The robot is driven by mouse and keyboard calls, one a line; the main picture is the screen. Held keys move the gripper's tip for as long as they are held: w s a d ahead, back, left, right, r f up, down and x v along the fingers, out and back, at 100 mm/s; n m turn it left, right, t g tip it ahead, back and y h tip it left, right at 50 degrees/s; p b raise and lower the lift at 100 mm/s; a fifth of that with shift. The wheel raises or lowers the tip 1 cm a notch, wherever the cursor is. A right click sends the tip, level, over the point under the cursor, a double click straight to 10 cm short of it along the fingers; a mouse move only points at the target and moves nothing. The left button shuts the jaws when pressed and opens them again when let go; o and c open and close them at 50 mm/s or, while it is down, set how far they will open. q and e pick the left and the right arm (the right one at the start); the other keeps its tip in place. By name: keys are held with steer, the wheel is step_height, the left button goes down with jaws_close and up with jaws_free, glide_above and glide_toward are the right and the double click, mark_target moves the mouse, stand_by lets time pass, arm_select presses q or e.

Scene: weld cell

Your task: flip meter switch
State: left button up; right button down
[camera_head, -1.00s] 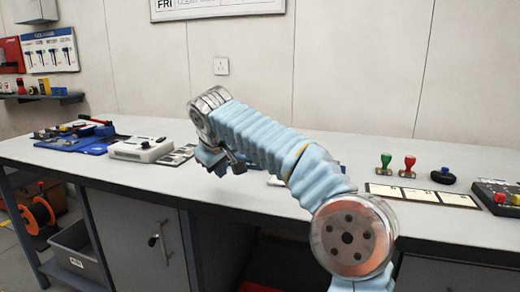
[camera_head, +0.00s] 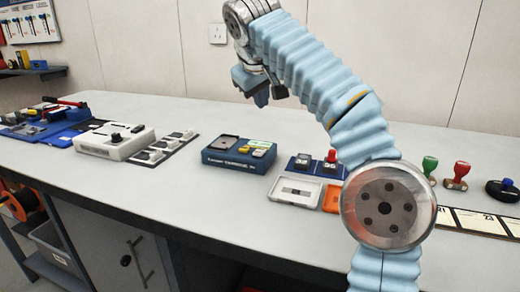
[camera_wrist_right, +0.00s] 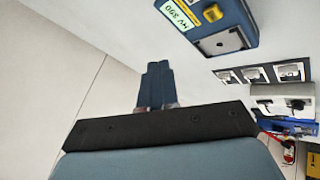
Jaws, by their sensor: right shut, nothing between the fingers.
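A blue box-shaped device (camera_head: 240,153) stands on the bench, with a grey panel, a green label and yellow parts on top. I take it to be the meter. Which way a switch is set cannot be told. My right gripper (camera_head: 262,92) is above and behind the device, apart from it. Its dark blue fingers (camera_wrist_right: 157,78) are together and empty. My left gripper is not in view.
A white unit with a black knob (camera_head: 115,140) and a row of small switch plates (camera_head: 165,149) are left of the device. A blue tray (camera_head: 318,167), white box (camera_head: 296,191), green stamp (camera_head: 430,165) and red stamp (camera_head: 458,175) are right. The bench behind is mostly clear.

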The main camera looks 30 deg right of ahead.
steer(key=shift+f, duration=0.15)
glide_above(260, 148)
steer(key=s+a, duration=0.1)
steer(key=s, duration=0.1)
step_height(260, 148, down, 6)
steer(key=shift+a+f, duration=0.1)
steer(key=shift+s+f+b, duration=0.1)
steer(key=shift+f+b, duration=0.55)
steer(key=shift+b, duration=0.15)
steer(key=shift+a+f+b, duration=0.15)
steer(key=shift+f+b, duration=0.25)
steer(key=shift+f, duration=0.15)
steer(key=shift+f, duration=0.1)
stand_by(0.8)
steer(key=shift+f, duration=0.3)
steer(key=shift+s+a+f+b, duration=0.1)
steer(key=shift+f+b, duration=0.1)
steer(key=shift+b, duration=0.15)
stand_by(0.6)
